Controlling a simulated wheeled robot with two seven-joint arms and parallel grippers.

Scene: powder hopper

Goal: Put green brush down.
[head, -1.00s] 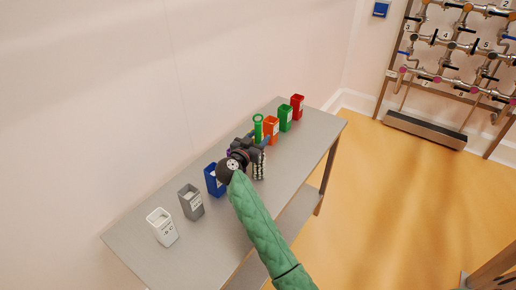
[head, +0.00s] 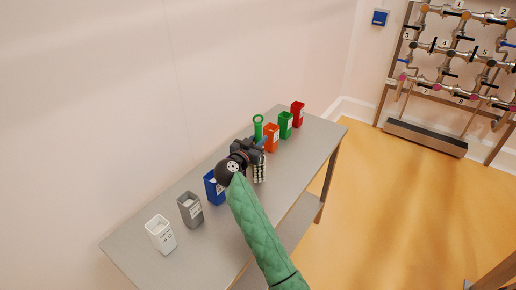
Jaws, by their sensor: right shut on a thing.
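The green brush (head: 258,127) stands roughly upright, its ring-topped handle showing just beyond my right gripper (head: 260,143). My right gripper is shut on the brush above the grey table (head: 303,165), among the row of coloured holders. The lower part of the brush is hidden behind the gripper, so I cannot tell whether it touches the table. My left gripper is not in view.
A white holder (head: 161,235), a grey one (head: 190,210) and a blue one (head: 214,188) stand on the near side. Orange (head: 271,138), green (head: 286,125) and red (head: 297,114) holders stand beyond. The table's right side is clear. A pipe rack (head: 450,70) stands far right.

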